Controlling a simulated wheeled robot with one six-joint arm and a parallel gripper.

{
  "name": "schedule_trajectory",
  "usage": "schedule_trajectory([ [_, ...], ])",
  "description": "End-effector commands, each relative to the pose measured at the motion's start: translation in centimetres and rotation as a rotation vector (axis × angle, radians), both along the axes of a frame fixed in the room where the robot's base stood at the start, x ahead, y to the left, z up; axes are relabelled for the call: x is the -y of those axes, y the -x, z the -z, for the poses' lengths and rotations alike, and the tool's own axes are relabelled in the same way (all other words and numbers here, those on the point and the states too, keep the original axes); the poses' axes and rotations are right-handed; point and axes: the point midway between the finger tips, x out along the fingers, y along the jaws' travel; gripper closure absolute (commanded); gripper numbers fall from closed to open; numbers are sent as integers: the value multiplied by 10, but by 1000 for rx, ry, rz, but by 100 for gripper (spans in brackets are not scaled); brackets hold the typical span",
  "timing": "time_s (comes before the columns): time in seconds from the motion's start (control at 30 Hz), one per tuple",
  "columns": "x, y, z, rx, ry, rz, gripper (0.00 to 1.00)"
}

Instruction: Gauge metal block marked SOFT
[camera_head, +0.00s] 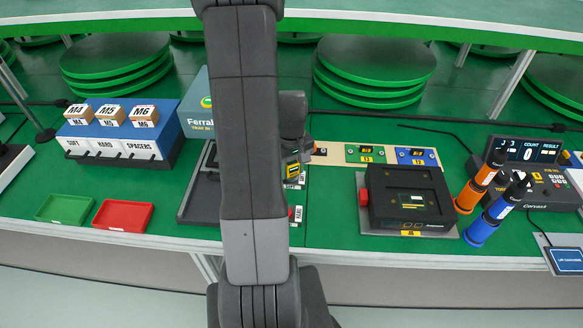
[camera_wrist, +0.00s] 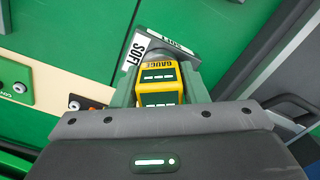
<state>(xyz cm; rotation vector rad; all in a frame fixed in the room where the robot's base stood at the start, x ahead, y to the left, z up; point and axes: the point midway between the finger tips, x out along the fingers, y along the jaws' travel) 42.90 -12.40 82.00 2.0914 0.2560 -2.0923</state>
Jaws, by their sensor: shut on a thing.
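My gripper (camera_wrist: 160,88) is shut on a yellow and black gauge (camera_wrist: 160,78) with "GAUGE" printed on it and small lit displays. In the head view my gripper (camera_head: 294,150) and the gauge (camera_head: 293,171) are just right of my arm, low over the bench. A grey metal block (camera_wrist: 186,52) with a white label shows just beyond the gauge tip. A white SOFT label (camera_wrist: 134,51) lies beside it. I cannot tell whether the gauge touches the block. My arm hides much of this spot in the head view.
A HARD label (camera_head: 298,214) is just nearer. A black tester (camera_head: 410,200) stands to the right, with orange (camera_head: 478,182) and blue (camera_head: 495,212) tools beyond. Green (camera_head: 64,208) and red (camera_head: 123,215) trays and a blue SOFT/HARD/SPACERS rack (camera_head: 120,130) are left.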

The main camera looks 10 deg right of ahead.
Motion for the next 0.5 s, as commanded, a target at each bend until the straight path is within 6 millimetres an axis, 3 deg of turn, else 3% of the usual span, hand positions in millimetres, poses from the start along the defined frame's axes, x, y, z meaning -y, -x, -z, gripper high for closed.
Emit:
schedule_trajectory([
  [0.1,0,0,0,1,0,0,90],
  [0.13,0,0,0,1,0,0,56],
  [0.23,0,0,0,1,0,0,37],
  [0.5,0,0,0,0,0,0,35],
])
